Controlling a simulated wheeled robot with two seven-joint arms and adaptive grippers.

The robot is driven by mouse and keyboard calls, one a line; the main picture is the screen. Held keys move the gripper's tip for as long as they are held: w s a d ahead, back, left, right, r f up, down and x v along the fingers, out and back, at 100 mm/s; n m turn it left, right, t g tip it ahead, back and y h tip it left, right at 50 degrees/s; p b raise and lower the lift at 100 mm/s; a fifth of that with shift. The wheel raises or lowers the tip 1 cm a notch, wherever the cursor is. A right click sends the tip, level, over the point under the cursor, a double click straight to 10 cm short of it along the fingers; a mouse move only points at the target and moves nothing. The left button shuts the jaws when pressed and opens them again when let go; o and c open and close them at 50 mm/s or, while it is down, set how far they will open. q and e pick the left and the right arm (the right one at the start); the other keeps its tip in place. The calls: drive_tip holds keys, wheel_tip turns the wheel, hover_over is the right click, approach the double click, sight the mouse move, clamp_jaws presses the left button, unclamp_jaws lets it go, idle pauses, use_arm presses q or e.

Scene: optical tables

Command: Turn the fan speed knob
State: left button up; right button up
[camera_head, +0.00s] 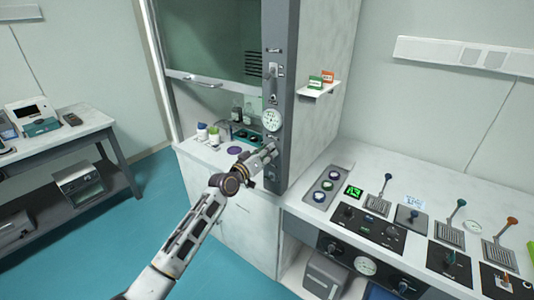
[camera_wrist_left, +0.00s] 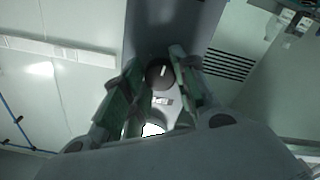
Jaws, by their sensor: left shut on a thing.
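The fan speed knob (camera_wrist_left: 158,73) is a round black knob with a white pointer mark, seen between my fingers in the left wrist view. It sits on the grey front post (camera_head: 285,100) of the fume hood. My left gripper (camera_head: 270,149) reaches this post below the round gauge (camera_head: 271,120), and it hides the knob in the head view. In the left wrist view my left gripper (camera_wrist_left: 160,62) has one finger on each side of the knob and is shut on it. My right gripper is not in view.
The hood worktop (camera_head: 205,150) with bottles and cups lies left of the post. A bench (camera_head: 400,180) with several levers and dials stands at right. A small shelf (camera_head: 318,91) juts from the hood's side. Teal floor (camera_head: 115,245) is open at lower left.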

use_arm(q)
drive_tip(key=o, duration=1.1)
drive_tip(key=shift+c, duration=0.2)
drive_tip(key=v, duration=1.2)
